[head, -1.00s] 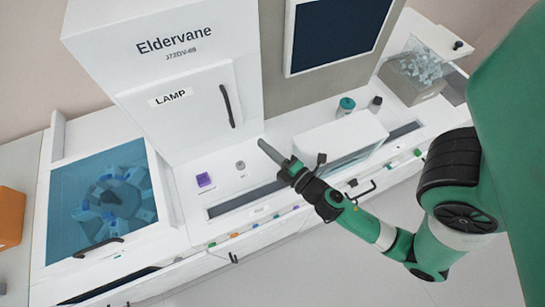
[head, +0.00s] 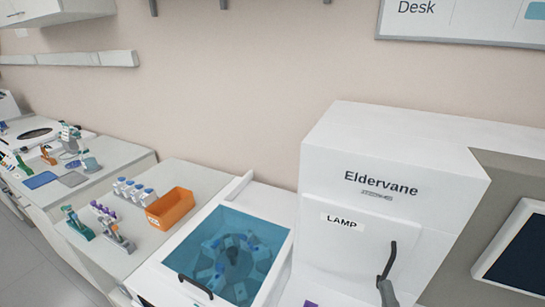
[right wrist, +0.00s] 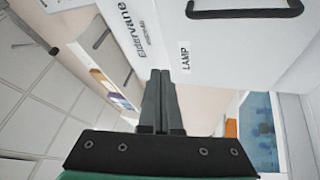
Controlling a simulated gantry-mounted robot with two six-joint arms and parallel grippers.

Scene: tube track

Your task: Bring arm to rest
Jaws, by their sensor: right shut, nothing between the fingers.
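The tip of my right gripper (head: 387,291) shows at the bottom edge of the head view, in front of the lamp door of the white Eldervane machine (head: 395,190). It overlaps the lower end of the black door handle (head: 391,261) in the picture; I cannot tell whether they touch. In the right wrist view the right gripper (right wrist: 162,78) has its two grey fingers together with nothing between them. The machine's white front (right wrist: 230,50) and its handle (right wrist: 245,13) lie beyond the fingers. The rest of my right arm is out of the head view. My left gripper is not seen.
A blue-lidded machine (head: 235,255) stands left of the Eldervane machine. Further left are an orange box (head: 171,208), several capped tubes (head: 131,190) and small stands (head: 117,237) on a bench. A dark screen (head: 520,255) is at the right.

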